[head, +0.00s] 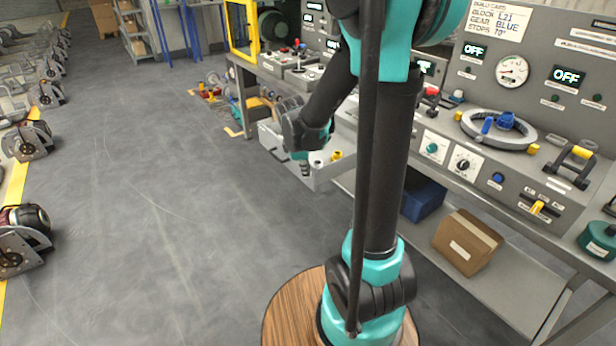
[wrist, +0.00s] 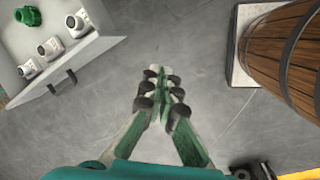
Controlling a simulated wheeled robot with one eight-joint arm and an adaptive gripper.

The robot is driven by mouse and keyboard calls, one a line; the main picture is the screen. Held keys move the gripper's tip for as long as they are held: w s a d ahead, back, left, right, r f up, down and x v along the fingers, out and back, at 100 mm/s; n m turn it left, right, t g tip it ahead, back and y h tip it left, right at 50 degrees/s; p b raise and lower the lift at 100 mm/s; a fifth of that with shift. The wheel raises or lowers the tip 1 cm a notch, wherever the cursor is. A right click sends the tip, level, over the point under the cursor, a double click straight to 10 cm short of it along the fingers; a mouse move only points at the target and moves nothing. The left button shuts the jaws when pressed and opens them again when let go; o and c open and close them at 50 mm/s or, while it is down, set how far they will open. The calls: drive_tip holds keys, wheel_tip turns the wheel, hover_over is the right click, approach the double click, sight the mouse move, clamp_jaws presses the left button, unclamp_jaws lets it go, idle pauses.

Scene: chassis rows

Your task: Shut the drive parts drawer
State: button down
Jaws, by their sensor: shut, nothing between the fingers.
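The drive parts drawer (head: 322,176) is a light grey drawer standing open from under the workbench in the head view. A yellow part and white parts show inside it. In the wrist view the drawer (wrist: 84,62) is at upper left, with a dark bar handle (wrist: 62,82) on its front and white parts and a green part inside. My gripper (wrist: 160,76) has its fingers together and empty, over bare floor to the right of the handle, apart from the drawer. In the head view my wrist hangs in front of the drawer and hides part of its front.
The workbench (head: 560,205) with panels and dials runs along the right. A cardboard box (head: 467,242) and a blue bin (head: 423,198) sit on its lower shelf. Chassis units (head: 27,140) line the left. The grey floor (head: 150,200) between is clear.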

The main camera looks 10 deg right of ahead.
drive_tip(key=w+a+f+n+h, duration=0.2)
drive_tip(key=w+a+f+n, duration=0.1)
drive_tip(key=w+n, duration=0.6)
drive_tip(key=w+d+r+x, duration=0.1)
drive_tip(key=d+x, duration=0.1)
drive_tip(key=x, duration=1)
drive_tip(key=shift+w+m+g, duration=0.25)
drive_tip(key=shift+m+g, duration=0.05)
drive_tip(key=shift+m, duration=0.1)
drive_tip(key=shift+d+r, duration=0.15)
drive_tip(key=w+d, duration=0.4)
drive_tip(key=d, duration=0.5)
drive_tip(key=w+d, duration=0.4)
drive_tip(key=d, duration=0.6)
drive_tip(key=w+d, duration=0.4)
drive_tip(key=d, duration=0.5)
drive_tip(key=shift+d, duration=0.35)
